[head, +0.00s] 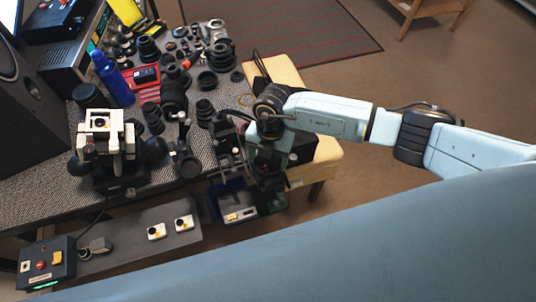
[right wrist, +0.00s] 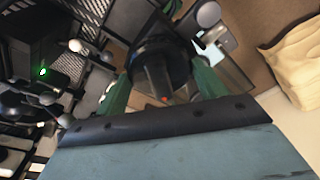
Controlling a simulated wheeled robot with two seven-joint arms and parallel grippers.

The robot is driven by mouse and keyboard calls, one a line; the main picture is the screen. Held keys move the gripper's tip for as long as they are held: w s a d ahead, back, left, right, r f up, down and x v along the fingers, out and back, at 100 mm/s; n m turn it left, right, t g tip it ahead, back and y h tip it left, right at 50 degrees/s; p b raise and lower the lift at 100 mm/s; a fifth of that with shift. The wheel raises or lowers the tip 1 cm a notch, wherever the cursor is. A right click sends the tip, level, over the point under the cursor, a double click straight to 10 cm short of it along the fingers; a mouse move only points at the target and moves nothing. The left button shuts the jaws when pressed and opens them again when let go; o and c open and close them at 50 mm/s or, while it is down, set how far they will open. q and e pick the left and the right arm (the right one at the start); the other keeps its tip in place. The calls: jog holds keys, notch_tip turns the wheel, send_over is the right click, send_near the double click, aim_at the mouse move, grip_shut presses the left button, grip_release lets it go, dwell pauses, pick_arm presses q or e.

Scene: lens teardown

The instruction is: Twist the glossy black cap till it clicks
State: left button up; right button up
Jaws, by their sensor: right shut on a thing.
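My right gripper (head: 267,180) points down at the front right edge of the bench in the head view. In the right wrist view, its two green fingers (right wrist: 160,92) stand on either side of a dark, round black part and are shut on it. I take this part to be the glossy black cap (right wrist: 158,62); it has a wide round top and a narrower body below. In the head view the gripper and wrist hide the cap. Whether it is seated or turned cannot be told. My left gripper is not in view.
The bench (head: 50,190) is crowded with several black lens parts, a blue bottle (head: 113,80) and a white-and-black device (head: 103,137). A cream-coloured stool or cabinet (head: 285,75) stands right of it. A low grey shelf (head: 130,245) with small switches lies in front.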

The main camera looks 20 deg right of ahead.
jog(key=shift+m, duration=0.3)
jog(key=shift+r+m+p, duration=0.1)
jog(key=shift+m+p, duration=0.3)
jog(key=shift+p, duration=0.05)
jog(key=shift+c, duration=1.3)
jog(key=o, duration=1.3)
jog(key=r, duration=0.4)
jog(key=w+d+r, duration=0.1)
jog(key=r, duration=0.8)
jog(key=shift+w+d, duration=0.2)
jog(key=shift+w, duration=0.05)
